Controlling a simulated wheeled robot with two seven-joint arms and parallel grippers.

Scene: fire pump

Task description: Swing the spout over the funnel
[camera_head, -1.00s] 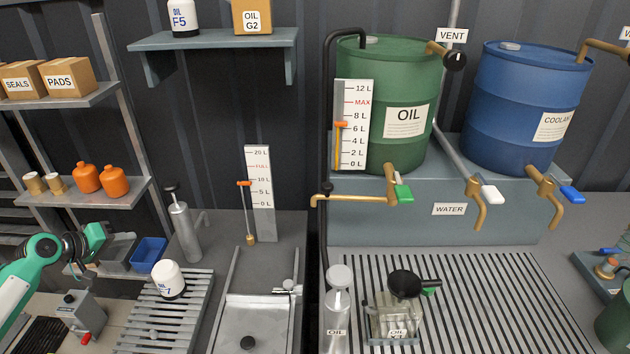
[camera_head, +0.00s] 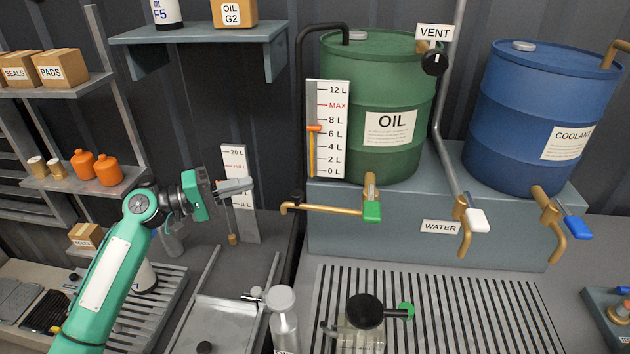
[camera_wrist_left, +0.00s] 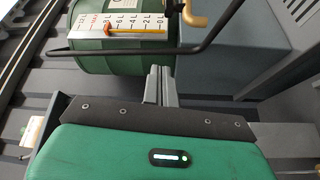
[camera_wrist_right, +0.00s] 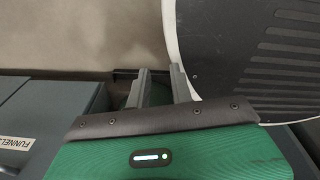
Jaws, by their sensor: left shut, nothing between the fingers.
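The brass spout (camera_head: 325,208) is a thin horizontal pipe below the green OIL drum (camera_head: 375,105). It points left from the tap with the green handle (camera_head: 372,211), its tip left of the drum stand. A black round top (camera_head: 365,311), perhaps the funnel, sits on a clear jug on the slatted grate, below and right of the spout tip. My left gripper (camera_head: 248,187) is shut and empty, left of the spout tip and a little higher, apart from it. Its fingers (camera_wrist_left: 160,86) point toward the drum side. My right gripper (camera_wrist_right: 160,85) shows only in its wrist view, open and empty.
A black hose (camera_head: 298,130) runs down beside the drum's gauge. A smaller gauge board (camera_head: 240,160) stands behind my left gripper. A metal bottle (camera_head: 284,318) stands left of the jug. The blue drum (camera_head: 525,120) is at right. The grate's right part is clear.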

